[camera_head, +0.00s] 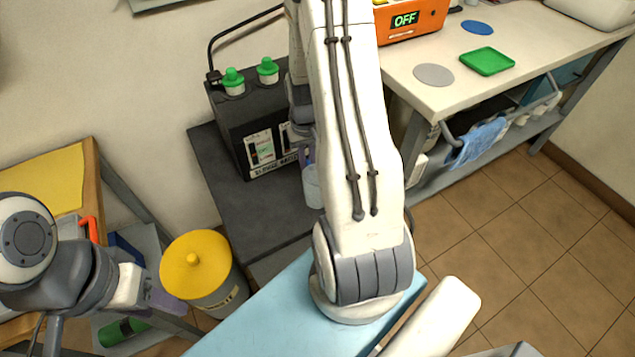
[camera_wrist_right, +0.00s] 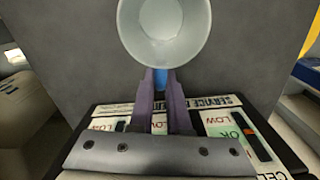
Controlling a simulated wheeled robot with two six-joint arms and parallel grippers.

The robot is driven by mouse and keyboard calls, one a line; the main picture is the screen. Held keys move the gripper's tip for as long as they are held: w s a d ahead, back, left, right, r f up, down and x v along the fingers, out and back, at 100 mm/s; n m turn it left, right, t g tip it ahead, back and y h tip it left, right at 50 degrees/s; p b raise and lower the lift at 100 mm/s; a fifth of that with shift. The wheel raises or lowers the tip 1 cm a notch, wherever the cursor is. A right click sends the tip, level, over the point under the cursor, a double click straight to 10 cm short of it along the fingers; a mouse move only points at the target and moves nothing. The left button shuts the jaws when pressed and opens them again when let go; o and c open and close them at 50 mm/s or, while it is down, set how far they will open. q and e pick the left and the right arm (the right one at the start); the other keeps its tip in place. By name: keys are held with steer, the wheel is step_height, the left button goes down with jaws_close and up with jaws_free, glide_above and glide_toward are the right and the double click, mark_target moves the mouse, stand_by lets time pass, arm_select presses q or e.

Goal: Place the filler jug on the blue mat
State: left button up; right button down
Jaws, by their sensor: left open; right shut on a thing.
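The filler jug (camera_head: 312,187) is a pale grey, open-topped cup. It hangs beside the front of the black battery in the head view. In the right wrist view the jug (camera_wrist_right: 165,40) shows its open mouth, and its inside looks empty. My right gripper (camera_wrist_right: 160,95) is shut on the jug's blue handle. In the head view my right gripper (camera_head: 308,155) is mostly hidden behind my arm. A flat round blue mat (camera_head: 477,27) lies on the white bench at the upper right, bare and far from the jug. My left gripper (camera_head: 160,296) is open at the lower left, near the yellow-lidded bin.
The black battery (camera_head: 240,125) with green caps stands on a dark grey stand (camera_head: 235,190). A grey disc (camera_head: 433,75), a green tray (camera_head: 487,61) and an orange OFF box (camera_head: 410,20) are on the bench. The yellow-lidded bin (camera_head: 195,262) stands left of the stand.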

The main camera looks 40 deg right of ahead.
steer(key=shift+r, duration=0.2)
stand_by(0.7)
steer(key=shift+r, duration=0.85)
step_height(320, 180, up, 2)
steer(key=shift+p, duration=0.45)
steer(key=s+d+r+p, duration=0.1)
steer(key=s+d+r, duration=0.5)
steer(key=s, duration=0.3)
steer(key=shift+s+d+r, duration=0.2)
steer(key=shift+s+r, duration=0.15)
steer(key=shift+r, duration=0.05)
stand_by(0.7)
